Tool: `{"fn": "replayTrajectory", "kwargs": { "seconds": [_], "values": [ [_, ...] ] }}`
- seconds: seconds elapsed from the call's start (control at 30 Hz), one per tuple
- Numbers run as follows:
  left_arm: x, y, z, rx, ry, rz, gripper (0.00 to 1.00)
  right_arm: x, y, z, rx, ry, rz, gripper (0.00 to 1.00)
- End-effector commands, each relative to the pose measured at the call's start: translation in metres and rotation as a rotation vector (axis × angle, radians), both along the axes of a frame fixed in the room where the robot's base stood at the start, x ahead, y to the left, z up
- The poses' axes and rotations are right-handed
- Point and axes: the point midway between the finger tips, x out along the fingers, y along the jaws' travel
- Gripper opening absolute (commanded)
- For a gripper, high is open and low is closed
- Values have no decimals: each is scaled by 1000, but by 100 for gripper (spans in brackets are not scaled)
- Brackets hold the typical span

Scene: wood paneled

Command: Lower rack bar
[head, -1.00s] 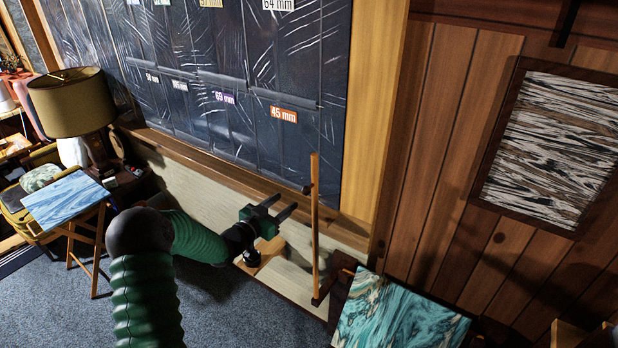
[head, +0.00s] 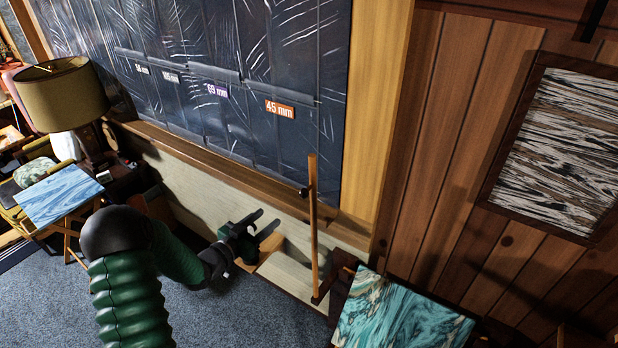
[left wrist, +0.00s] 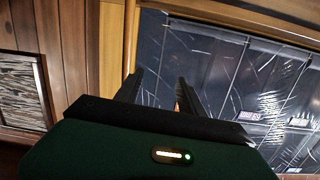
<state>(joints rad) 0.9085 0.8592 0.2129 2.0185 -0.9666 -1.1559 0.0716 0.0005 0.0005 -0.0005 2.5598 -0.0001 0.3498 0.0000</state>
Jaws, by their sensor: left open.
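The rack bar appears to be the thin upright wooden bar (head: 314,220) in the middle of the head view, standing in front of the low pale wall with a dark fitting near its upper part. My left gripper (head: 269,217) is to the left of the bar, open and empty, with its fingers pointing toward the wall and apart from the bar. In the left wrist view my open fingers (left wrist: 160,77) point ahead, and a thin wooden bar (left wrist: 130,38) rises beyond the left finger. My right gripper is not in view.
A dark panel with size labels (head: 279,109) covers the wall behind. A turquoise-patterned tabletop (head: 395,315) is right of the bar's foot. A lamp (head: 67,95) and a blue-topped folding table (head: 58,193) stand at the left. Blue carpet (head: 230,315) is clear in front.

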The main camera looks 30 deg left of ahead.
Motion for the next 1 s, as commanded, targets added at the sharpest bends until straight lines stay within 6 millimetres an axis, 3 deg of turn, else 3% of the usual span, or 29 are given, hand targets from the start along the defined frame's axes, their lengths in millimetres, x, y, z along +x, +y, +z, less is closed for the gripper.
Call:
{"fn": "replayTrajectory", "kwargs": {
  "seconds": [0.43,1.0],
  "values": [
    [-36,-3,4,8,1,1,46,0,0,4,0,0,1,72],
    [-41,3,1,3,0,3,46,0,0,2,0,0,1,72]
  ]
}}
